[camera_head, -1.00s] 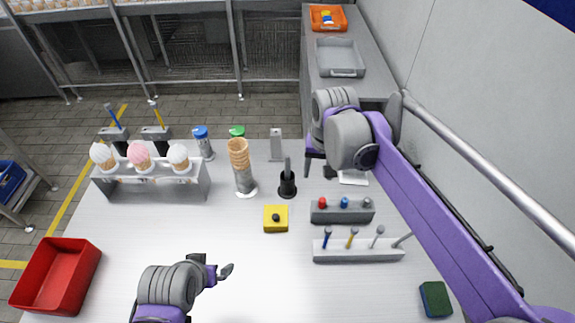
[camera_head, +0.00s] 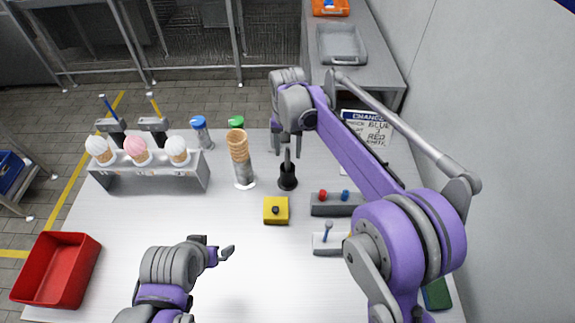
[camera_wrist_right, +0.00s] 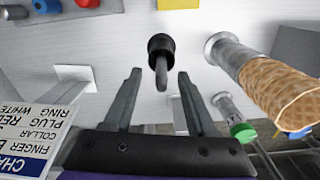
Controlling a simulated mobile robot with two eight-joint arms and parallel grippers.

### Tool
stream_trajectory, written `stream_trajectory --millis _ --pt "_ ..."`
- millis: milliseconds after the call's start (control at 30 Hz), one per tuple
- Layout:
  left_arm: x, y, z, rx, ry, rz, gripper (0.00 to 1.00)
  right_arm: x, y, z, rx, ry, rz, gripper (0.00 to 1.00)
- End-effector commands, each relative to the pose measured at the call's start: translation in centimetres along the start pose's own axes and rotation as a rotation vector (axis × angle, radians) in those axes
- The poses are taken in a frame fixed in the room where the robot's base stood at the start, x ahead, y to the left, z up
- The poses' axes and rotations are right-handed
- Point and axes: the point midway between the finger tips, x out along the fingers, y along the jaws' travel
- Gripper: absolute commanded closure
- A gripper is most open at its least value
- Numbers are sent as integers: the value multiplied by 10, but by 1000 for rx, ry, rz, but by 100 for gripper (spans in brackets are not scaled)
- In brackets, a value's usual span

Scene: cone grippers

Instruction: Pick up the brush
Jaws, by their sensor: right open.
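The brush (camera_head: 287,158) stands upright in a black cup-like holder (camera_head: 288,180) on the table, its grey handle pointing up. In the right wrist view the brush handle (camera_wrist_right: 161,72) rises from the black holder (camera_wrist_right: 160,46) and lies between the fingers as seen, with no clear contact. My right gripper (camera_head: 285,146) is above the holder, open and empty; its two fingers (camera_wrist_right: 160,80) are spread in the wrist view. The brush's lower end is hidden in the holder. My left gripper (camera_head: 213,249) is at the front left, fingers apart, empty.
Stacked wafer cones (camera_head: 239,152) stand left of the brush, with green- and blue-capped (camera_head: 200,131) containers behind. A yellow block (camera_head: 276,210) is in front. A cone stand (camera_head: 150,178) and red bin (camera_head: 56,270) are left.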

Motion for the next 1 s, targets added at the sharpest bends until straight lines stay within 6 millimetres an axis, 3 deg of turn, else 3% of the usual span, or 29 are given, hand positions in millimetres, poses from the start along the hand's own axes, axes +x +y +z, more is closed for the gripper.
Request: stream_trajectory --millis 300,567,867,1000 --pt "-2 0 -2 0 2 0 0 41 -3 -5 0 0 0 43" --pt "-2 0 -2 0 2 0 0 43 -3 -5 0 0 0 43" --pt "-2 0 -2 0 2 0 0 43 -3 -5 0 0 0 97" --pt "-2 0 -2 0 2 0 0 43 -3 -5 0 0 0 100"
